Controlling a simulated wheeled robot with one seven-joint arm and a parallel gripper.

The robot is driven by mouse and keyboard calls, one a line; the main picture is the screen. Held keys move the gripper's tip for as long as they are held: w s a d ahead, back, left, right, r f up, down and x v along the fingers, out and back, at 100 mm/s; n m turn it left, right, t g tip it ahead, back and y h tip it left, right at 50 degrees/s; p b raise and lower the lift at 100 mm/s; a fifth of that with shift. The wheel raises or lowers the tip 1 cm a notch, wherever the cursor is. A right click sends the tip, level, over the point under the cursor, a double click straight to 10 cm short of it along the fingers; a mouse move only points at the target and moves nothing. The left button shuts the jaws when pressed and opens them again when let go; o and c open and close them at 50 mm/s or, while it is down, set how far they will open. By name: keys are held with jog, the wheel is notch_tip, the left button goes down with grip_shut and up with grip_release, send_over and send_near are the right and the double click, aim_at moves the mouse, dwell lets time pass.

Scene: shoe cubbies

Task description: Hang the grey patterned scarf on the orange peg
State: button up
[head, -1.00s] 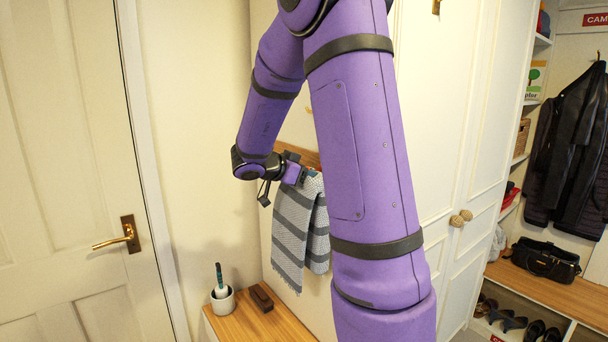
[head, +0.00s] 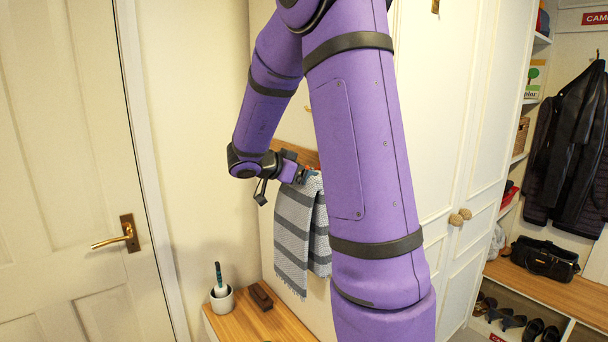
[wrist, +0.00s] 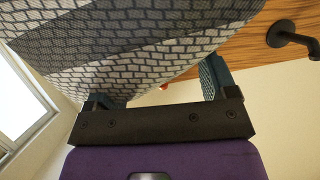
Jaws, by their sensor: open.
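The grey patterned scarf (head: 294,235) hangs in two striped folds at the wooden peg rail (head: 297,152). In the wrist view the scarf (wrist: 130,45) fills the top and overlaps the fingers. My gripper (head: 301,175) is at the scarf's top edge. In the wrist view its jaws (wrist: 160,90) are apart, with scarf cloth between and beyond them. A small red-orange spot (wrist: 164,86) shows between the fingers below the cloth; I cannot tell whether it is the orange peg. The scarf's contact with any peg is hidden.
A black peg (wrist: 290,36) sticks out of the rail. A wooden bench (head: 250,318) below holds a white cup with a brush (head: 222,298) and a dark block (head: 261,297). A white door (head: 60,180) stands left, and tall cupboard doors (head: 440,150) right.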

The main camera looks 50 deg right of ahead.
jog(key=v, duration=1)
